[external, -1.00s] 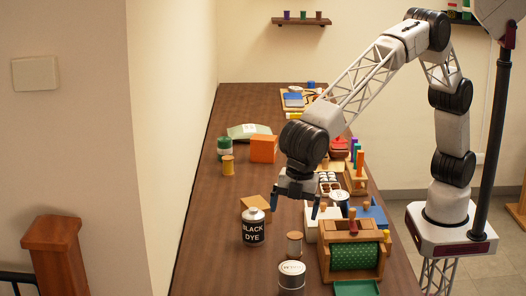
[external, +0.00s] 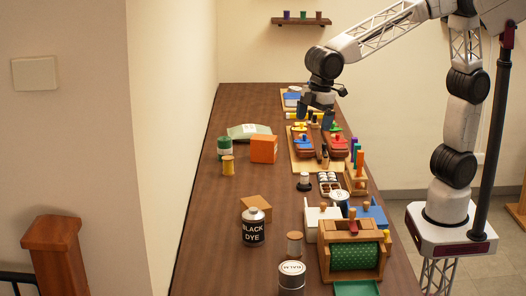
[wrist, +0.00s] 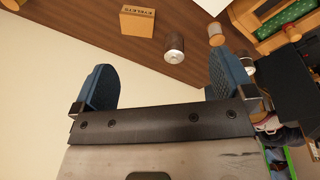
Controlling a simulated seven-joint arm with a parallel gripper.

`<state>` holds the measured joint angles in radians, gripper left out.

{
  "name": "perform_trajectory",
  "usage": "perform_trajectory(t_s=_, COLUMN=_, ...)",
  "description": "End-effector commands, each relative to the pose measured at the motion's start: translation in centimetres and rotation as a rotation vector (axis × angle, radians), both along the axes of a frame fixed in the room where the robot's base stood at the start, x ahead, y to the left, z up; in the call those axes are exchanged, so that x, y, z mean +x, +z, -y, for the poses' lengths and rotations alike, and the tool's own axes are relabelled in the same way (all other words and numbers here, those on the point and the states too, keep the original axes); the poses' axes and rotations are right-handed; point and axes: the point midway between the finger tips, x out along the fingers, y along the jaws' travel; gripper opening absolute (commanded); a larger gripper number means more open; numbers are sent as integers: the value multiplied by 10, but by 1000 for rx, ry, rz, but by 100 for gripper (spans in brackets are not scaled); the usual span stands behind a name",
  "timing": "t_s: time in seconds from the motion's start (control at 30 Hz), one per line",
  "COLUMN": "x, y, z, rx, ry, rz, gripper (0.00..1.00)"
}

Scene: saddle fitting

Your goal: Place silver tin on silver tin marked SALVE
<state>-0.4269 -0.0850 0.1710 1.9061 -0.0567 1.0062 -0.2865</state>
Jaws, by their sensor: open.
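A silver tin (external: 291,277) with a pale label band stands at the near end of the bench; its lettering is too small to read surely. Another round silver-rimmed tin (external: 339,196) sits farther back, behind the white box; I cannot read any mark on it. A small light round lid or tin (external: 293,89) shows at the far end, too small to tell. My gripper (external: 314,112) is open and empty, above the far part of the bench, well away from the near tin. Its two blue fingers stand wide apart in the wrist view (wrist: 160,86).
A black dye can (external: 253,229), a wooden spool (external: 294,243) and a wooden box with a green roller (external: 353,255) crowd the near end. Below my gripper lies a wooden board (external: 301,162) with coloured pieces. An orange box (external: 263,149) stands left.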

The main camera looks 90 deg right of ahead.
Motion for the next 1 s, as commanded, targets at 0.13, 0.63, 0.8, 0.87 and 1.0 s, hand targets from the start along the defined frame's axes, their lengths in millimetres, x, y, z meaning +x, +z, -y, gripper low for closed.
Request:
perform_trajectory(t_s=0.13, x=-30, y=5, z=49, rx=15, ry=-89, rz=7, gripper=100)
perform_trajectory(t_s=0.63, x=-145, y=-5, z=176, rx=60, ry=-379, rz=34, gripper=100)
perform_trajectory(t_s=0.8, x=-189, y=-16, z=209, rx=76, ry=-477, rz=45, gripper=100)
perform_trajectory(t_s=0.87, x=-205, y=-21, z=219, rx=82, ry=-511, rz=48, gripper=100)
perform_trajectory(t_s=1.0, x=-242, y=-34, z=240, rx=95, ry=-592, rz=57, gripper=100)
